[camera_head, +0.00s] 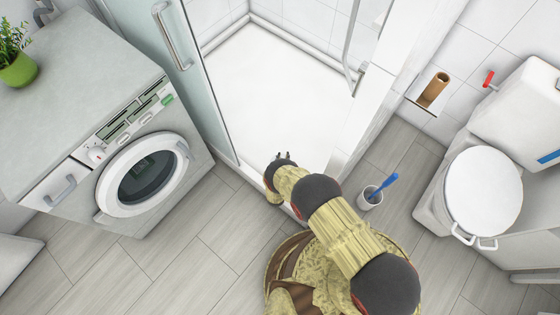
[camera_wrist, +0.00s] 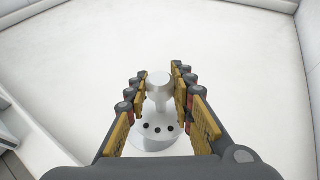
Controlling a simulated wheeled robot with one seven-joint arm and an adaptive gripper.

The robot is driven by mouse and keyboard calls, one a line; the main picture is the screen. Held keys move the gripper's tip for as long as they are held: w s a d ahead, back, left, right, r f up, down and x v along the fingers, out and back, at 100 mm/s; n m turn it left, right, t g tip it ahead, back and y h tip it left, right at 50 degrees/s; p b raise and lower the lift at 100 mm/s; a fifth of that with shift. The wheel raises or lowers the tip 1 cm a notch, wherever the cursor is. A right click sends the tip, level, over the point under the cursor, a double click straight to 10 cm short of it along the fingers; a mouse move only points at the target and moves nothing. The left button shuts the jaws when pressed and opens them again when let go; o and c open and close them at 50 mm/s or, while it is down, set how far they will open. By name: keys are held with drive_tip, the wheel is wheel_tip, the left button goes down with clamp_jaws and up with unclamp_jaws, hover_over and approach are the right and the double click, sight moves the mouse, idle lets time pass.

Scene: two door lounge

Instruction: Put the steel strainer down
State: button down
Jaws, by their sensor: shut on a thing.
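The steel strainer (camera_wrist: 159,92) shows in the wrist view as a pale grey knob above a round base with several dark holes. My gripper (camera_wrist: 159,80) is shut on its knob, one finger on each side. The base sits lower, between the fingers, and is partly hidden by my gripper body. In the head view my gripper (camera_head: 284,158) reaches over the near edge of the white shower tray (camera_head: 265,85). The strainer cannot be made out there. I cannot tell whether its base touches the tray.
The shower tray is bare and wide. An open glass door (camera_head: 175,60) stands at its left, by a washing machine (camera_head: 140,172). A toilet brush in a holder (camera_head: 370,197) stands right of my arm. A toilet (camera_head: 483,190) is farther right. Grey plank floor (camera_head: 190,250) is clear at left.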

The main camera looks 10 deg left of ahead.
drive_tip(key=shift+w+a+f+b, duration=0.3)
drive_tip(key=shift+w+a+f, duration=0.1)
drive_tip(key=shift+f, duration=0.2)
drive_tip(key=shift+w+a+f+b, duration=0.3)
drive_tip(key=shift+w+a+f, duration=0.1)
drive_tip(key=shift+f, duration=0.2)
wheel_tip(320, 180, down, 4)
drive_tip(key=shift+w+a+r+b, duration=0.15)
drive_tip(key=shift+r+b, duration=0.1)
drive_tip(key=shift+b, duration=0.6)
drive_tip(key=shift+r, duration=0.1)
drive_tip(key=c, duration=1.5)
unclamp_jaws()
drive_tip(key=shift+c, duration=0.2)
